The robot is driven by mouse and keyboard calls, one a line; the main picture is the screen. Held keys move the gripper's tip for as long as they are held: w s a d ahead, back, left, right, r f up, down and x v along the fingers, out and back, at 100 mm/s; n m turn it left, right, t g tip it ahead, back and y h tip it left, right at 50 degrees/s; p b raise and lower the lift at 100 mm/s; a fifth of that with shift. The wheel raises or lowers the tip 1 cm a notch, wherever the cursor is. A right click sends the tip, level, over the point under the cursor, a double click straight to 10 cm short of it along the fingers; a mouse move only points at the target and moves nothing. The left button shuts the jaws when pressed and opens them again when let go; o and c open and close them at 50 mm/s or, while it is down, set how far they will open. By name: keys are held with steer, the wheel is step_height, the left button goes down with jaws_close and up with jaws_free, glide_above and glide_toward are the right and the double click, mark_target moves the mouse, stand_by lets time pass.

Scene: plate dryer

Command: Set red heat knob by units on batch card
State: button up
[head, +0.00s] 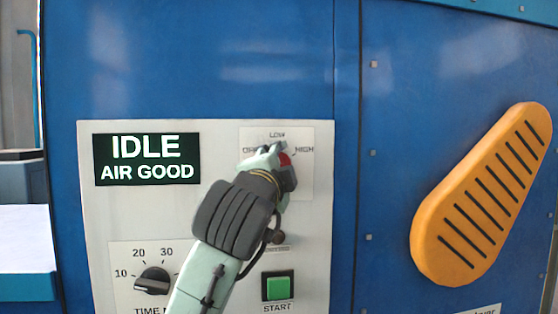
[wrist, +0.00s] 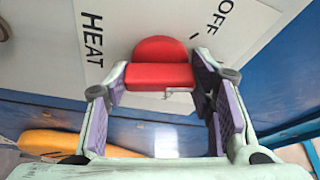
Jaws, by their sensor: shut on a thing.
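The red heat knob (head: 285,159) is on the white control panel, mostly hidden behind my gripper in the head view. Labels OFF, LOW and HIGH surround it; OFF is partly covered. In the wrist view the red knob (wrist: 160,74) lies between the purple-padded fingers of my gripper (wrist: 160,84), near the words HEAT and OFF. My gripper (head: 276,157) is shut on the knob from the front. I cannot tell exactly which mark the knob points to. The batch card is not in view.
The panel display (head: 147,159) reads IDLE, AIR GOOD. A black time knob (head: 153,281) is at lower left, and a green START button (head: 278,287) is below my gripper. A vented orange cover (head: 482,200) stands out from the blue machine at right.

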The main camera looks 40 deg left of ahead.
steer(key=shift+m+g+h+p, duration=0.4)
steer(key=shift+m+p, duration=0.25)
steer(key=shift+m, duration=0.85)
steer(key=o, duration=1.2)
steer(key=shift+c, duration=0.2)
steer(key=v, duration=1.2)
steer(key=shift+r, duration=0.15)
